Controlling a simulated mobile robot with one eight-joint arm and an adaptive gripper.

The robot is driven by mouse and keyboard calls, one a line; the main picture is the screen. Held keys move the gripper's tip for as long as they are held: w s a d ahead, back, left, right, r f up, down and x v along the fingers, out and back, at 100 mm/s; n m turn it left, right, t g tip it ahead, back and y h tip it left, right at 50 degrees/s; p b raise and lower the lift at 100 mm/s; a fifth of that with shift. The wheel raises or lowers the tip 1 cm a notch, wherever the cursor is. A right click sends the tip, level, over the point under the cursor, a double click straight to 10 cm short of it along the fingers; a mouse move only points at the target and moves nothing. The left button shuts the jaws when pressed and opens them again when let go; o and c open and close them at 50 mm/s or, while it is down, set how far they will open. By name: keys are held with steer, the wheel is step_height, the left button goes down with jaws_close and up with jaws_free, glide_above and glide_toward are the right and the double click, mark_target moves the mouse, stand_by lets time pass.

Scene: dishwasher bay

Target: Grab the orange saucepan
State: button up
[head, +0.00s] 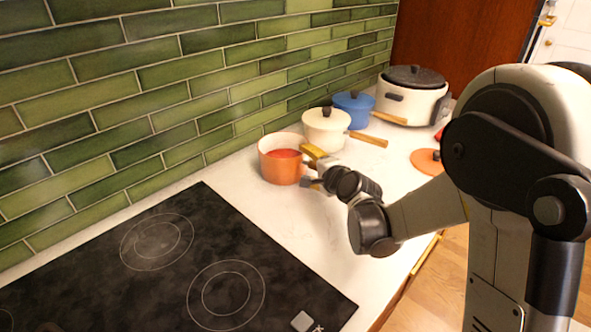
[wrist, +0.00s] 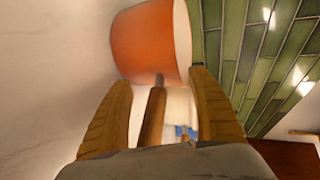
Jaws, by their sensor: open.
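The orange saucepan (head: 279,166) stands uncovered on the white counter, beside the black hob, with a red-orange inside. In the wrist view the saucepan (wrist: 146,42) is straight ahead, and its brown handle (wrist: 152,116) points back toward me. My gripper (head: 309,168) is at the saucepan's right side, over the handle end. In the wrist view my gripper's two yellow-brown fingers (wrist: 160,100) are open, one on each side of the handle, with a gap visible on both sides. In the head view the handle is mostly hidden by my gripper.
Behind stand a cream lidded saucepan (head: 325,132), a blue saucepan (head: 354,108) and a white cooker with a dark lid (head: 411,95). An orange lid (head: 427,161) lies right of my gripper. The green tile wall (head: 150,90) is close behind the pans. The hob (head: 180,265) is clear.

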steer(key=shift+x, duration=1.1)
steer(key=shift+c, duration=0.6)
steer(key=shift+s+r, duration=0.1)
steer(key=c, duration=1.2)
jaws_close()
